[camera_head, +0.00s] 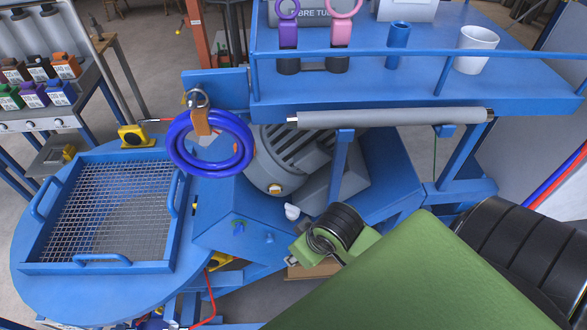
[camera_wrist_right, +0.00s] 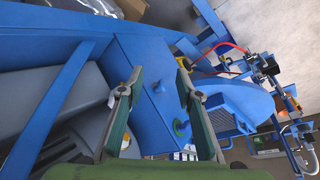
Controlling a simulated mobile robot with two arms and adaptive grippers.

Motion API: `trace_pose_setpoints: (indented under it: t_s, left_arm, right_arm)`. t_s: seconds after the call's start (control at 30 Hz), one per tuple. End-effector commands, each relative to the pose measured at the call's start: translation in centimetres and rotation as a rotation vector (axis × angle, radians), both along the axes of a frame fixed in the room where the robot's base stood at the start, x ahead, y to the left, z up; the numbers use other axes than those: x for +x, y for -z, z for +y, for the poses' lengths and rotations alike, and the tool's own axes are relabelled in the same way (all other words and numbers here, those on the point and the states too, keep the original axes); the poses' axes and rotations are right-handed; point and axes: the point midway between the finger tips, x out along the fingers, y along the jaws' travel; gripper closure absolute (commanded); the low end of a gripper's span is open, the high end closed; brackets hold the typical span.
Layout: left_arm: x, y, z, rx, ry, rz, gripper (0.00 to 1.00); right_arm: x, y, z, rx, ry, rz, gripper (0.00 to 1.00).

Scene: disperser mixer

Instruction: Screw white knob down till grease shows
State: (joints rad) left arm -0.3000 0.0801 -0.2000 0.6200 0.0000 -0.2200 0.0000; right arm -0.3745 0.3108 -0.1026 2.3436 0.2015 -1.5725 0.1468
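The small white knob (camera_head: 291,211) shows in the head view, below the grey motor and beside the blue housing (camera_head: 240,225). My right arm comes in from the right, and its green and black wrist is just right of the knob. In the right wrist view my right gripper (camera_wrist_right: 160,72) is open, its two green fingers apart with the blue housing (camera_wrist_right: 143,105) beyond them. Nothing is seen held between them. I cannot make out the white knob for sure in that view. No grease can be made out. My left gripper is not in view.
The grey motor (camera_head: 275,165) stands behind the knob. A blue coiled ring (camera_head: 171,150) hangs at its left. A round blue table with a mesh tray (camera_head: 98,261) is at the left. A railed blue shelf (camera_head: 420,92) with cups and a grey roller (camera_head: 390,117) are above.

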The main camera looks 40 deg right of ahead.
Motion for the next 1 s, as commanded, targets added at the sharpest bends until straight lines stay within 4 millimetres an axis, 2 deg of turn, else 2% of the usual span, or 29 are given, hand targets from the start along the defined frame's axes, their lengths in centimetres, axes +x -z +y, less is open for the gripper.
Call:
trace_pose_setpoints:
  t_s: [0.03,0.23,0.33,0.47,0.57,1.0]
  left_arm:
    - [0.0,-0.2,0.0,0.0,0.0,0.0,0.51]
    - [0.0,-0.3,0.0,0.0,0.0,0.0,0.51]
    - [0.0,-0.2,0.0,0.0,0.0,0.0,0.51]
    - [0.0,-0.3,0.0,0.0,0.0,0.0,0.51]
    - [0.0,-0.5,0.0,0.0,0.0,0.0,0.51]
    - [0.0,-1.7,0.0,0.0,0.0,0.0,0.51]
  right_arm:
    - [1.5,-1.4,-1.0,-0.007,0.003,-0.016,0.68]
    - [6.3,-4.8,-4.5,0.001,0.058,-0.037,0.68]
    - [7.8,-6.0,-5.8,0.006,0.087,-0.041,0.68]
    - [8.7,-6.7,-6.5,0.013,0.107,-0.044,0.68]
    - [9.1,-6.2,-6.6,0.016,0.111,-0.041,0.68]
    - [11.4,-0.6,-6.5,0.016,0.11,-0.041,0.68]
